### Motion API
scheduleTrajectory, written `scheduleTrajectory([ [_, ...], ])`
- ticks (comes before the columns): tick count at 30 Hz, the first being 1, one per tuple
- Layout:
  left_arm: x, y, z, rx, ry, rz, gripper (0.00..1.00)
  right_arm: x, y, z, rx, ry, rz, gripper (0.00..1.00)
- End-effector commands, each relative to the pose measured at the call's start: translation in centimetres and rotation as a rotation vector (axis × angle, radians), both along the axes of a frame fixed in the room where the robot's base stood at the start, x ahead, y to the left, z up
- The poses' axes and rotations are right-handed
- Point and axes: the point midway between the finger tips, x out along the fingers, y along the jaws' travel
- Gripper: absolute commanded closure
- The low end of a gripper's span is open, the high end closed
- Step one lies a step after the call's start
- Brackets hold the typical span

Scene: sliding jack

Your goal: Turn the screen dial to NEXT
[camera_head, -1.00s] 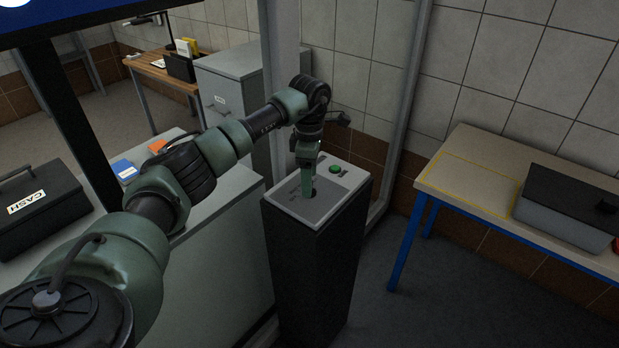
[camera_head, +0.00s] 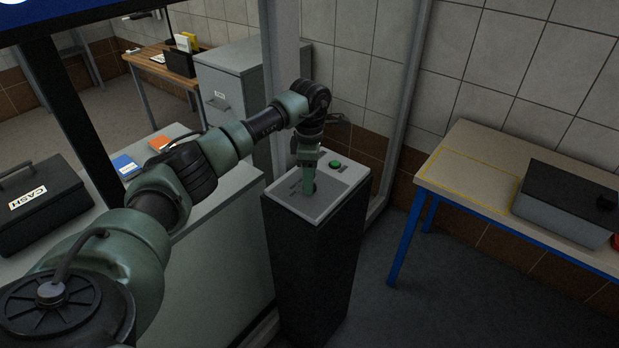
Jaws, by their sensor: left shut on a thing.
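A dark pedestal (camera_head: 308,270) with a light grey top panel (camera_head: 335,200) stands in the middle. The panel carries a round green button (camera_head: 335,164) and a dark round dial (camera_head: 313,196), mostly hidden under my left gripper. My left gripper (camera_head: 309,188) points straight down and is shut on the dial. The dial's labels are too small and covered to read, so I cannot tell which way it points. A dark screen (camera_head: 60,12) shows only its lower edge at the top left. My right gripper is not in view.
A counter (camera_head: 225,205) with a black cash box (camera_head: 40,205) is left of the pedestal. A blue-legged table (camera_head: 480,165) with a grey, dark-lidded box (camera_head: 565,205) is at the right. A metal post (camera_head: 405,110) and tiled wall stand behind. Floor between pedestal and table is clear.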

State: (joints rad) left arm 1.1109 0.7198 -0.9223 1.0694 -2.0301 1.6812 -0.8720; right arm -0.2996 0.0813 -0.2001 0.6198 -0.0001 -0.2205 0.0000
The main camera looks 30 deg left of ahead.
Motion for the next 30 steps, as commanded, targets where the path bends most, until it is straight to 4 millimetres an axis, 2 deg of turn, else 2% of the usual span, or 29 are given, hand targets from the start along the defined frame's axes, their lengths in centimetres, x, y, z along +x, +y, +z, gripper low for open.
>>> scheduleTrajectory([
  [21, 0.1, 0.0, 0.1, -0.001, -0.003, 0.502, 0.97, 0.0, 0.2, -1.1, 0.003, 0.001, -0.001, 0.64],
  [30, 0.1, 0.0, 0.1, 0.0, -0.003, 0.627, 0.97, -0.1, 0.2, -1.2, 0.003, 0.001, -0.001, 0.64],
])
